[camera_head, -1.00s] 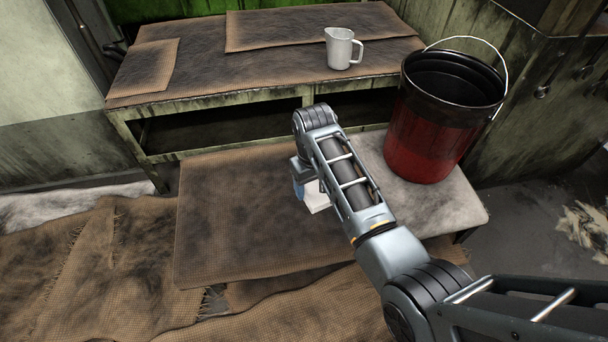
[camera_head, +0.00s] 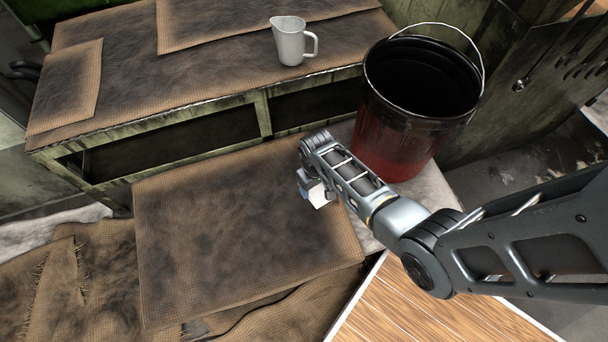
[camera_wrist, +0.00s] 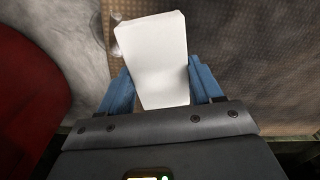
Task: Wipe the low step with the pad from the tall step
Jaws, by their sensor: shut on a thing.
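My gripper (camera_wrist: 160,92) is shut on a white pad (camera_wrist: 158,60), with a blue finger on each side of it in the wrist view. In the head view the pad (camera_head: 317,197) shows below the end of my arm, over the right part of the low step (camera_head: 220,235). The low step is covered with brown, dark-smudged sacking. I cannot tell whether the pad touches it. The tall step (camera_head: 185,60) stands behind, with sacking pieces on top.
A red bucket (camera_head: 400,140) with a black rim stands at the right end of the low step, close to my arm. A white jug (camera_head: 291,42) stands on the tall step. A wooden plank surface (camera_head: 425,310) shows at the lower right. The low step's left and middle are clear.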

